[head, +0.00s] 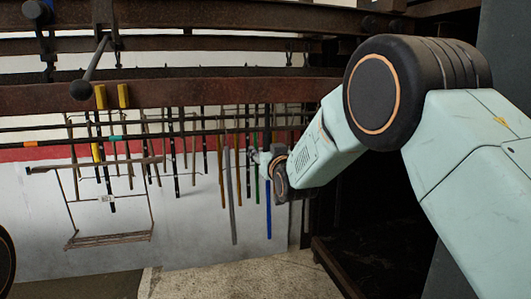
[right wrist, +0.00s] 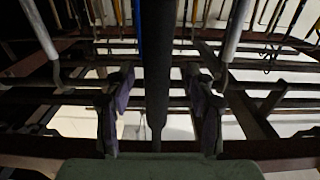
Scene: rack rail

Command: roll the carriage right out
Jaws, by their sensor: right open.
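A rusty hanging wire frame with a flat bottom bar (head: 108,239) hangs at the left in the head view. I cannot tell for certain whether it is the carriage. My right gripper (head: 264,160) is at the hanging rods in the middle of the head view, small and partly hidden by its own wrist. In the right wrist view its two fingers (right wrist: 161,108) stand apart. A dark upright bar (right wrist: 157,65) shows in the gap between them. Contact cannot be told. My left gripper is not in view.
Rusty horizontal rails (head: 210,95) cross the upper part of the head view. A clamp-like handle (head: 91,68) hangs from them at the left. Several coloured rods, such as a blue one (head: 268,210), hang close together. Below, the concrete floor (head: 235,280) is bare.

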